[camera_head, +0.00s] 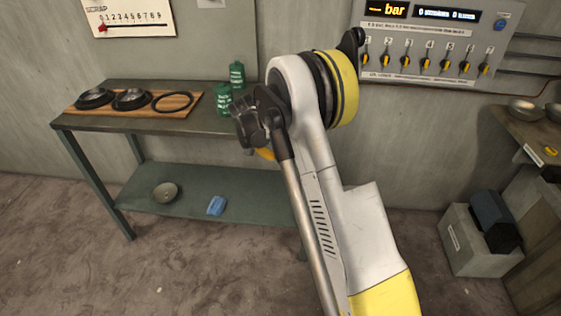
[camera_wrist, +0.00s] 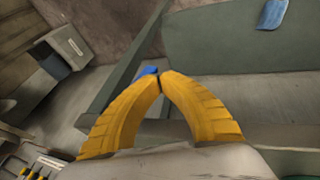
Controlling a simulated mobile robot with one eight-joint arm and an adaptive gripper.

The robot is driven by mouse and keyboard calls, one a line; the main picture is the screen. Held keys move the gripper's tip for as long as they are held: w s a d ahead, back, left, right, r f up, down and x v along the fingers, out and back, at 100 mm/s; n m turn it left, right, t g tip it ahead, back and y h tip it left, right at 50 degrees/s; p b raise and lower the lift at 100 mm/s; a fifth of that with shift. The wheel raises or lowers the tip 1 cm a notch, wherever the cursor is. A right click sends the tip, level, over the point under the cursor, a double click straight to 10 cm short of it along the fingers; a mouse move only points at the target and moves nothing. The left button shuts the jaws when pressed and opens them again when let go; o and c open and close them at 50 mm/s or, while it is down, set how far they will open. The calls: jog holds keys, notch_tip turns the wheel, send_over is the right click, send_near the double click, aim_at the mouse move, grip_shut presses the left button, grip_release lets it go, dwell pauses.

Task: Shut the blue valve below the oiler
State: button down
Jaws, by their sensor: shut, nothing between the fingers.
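My gripper (camera_wrist: 161,78) is shut and empty in the wrist view, its yellow fingertips together. A small blue piece (camera_wrist: 147,71) shows right behind the fingertips; it may be the blue valve, but most of it is hidden. I cannot tell whether the fingers touch it. In the head view, only a bit of my gripper (camera_head: 265,154) shows beside the bench, behind my arm. I cannot make out the oiler in either view.
A bench (camera_head: 75,124) holds a wooden board (camera_head: 188,103) with round parts and green bottles (camera_head: 237,76). Its lower shelf holds a bowl (camera_head: 164,192) and a blue block (camera_head: 216,205). A valve panel (camera_head: 430,40) hangs behind. A pale box (camera_head: 466,256) stands on the right floor.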

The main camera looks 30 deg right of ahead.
jog(key=shift+s+d+f, duration=0.1)
jog(key=shift+d+f, duration=0.4)
jog(key=shift+f, duration=0.15)
jog(key=shift+s+d+f, duration=0.1)
dwell(0.3)
